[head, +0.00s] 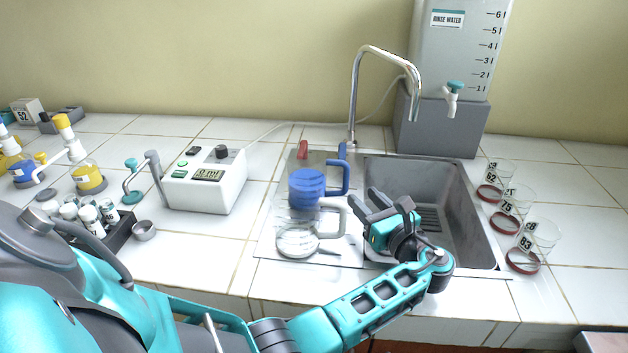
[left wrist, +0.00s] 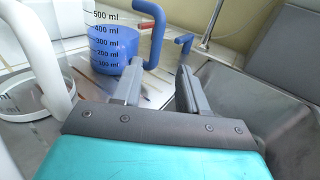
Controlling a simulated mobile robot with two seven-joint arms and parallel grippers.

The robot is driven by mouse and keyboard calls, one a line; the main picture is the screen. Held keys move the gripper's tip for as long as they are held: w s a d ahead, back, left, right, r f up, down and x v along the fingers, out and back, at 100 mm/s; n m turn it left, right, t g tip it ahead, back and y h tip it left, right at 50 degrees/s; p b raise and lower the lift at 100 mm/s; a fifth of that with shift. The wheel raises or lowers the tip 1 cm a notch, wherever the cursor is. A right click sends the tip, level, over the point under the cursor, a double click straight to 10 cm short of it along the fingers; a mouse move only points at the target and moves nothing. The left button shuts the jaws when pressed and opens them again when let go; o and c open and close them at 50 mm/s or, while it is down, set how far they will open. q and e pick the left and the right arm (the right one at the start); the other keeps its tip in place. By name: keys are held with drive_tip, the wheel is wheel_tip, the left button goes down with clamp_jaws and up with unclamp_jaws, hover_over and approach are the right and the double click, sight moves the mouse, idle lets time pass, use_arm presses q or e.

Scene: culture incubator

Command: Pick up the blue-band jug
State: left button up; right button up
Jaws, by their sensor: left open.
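The blue-band jug (head: 306,190) stands on the steel drainboard left of the sink basin. It is a measuring jug with a blue handle (head: 339,178) on its right side. In the left wrist view the jug (left wrist: 112,50) shows ml marks, with its handle to the right. A clear jug with a white handle (head: 297,240) stands in front of it, overlapping its lower part in the head view. My left gripper (head: 362,200) is open and empty, right of both jugs near the basin's left edge. It is apart from the blue handle. My right gripper is out of view.
The tap (head: 352,100) rises behind the blue-band jug. The open basin (head: 430,180) lies to the right, with several beakers (head: 514,200) beyond it. A white device (head: 205,180) stands to the left. A rinse-water tank (head: 450,60) stands behind the basin.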

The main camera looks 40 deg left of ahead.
sight(347, 187)
use_arm(q)
drive_tip(key=shift+x, duration=1.05)
drive_tip(key=shift+s+f+x, duration=0.1)
drive_tip(key=shift+s+x, duration=0.05)
drive_tip(key=shift+x, duration=1.2)
drive_tip(key=shift+s+f+x, duration=0.1)
drive_tip(key=shift+s+x, duration=0.05)
drive_tip(key=shift+x, duration=1.2)
drive_tip(key=shift+a, duration=0.15)
clamp_jaws()
drive_tip(key=shift+r, duration=0.1)
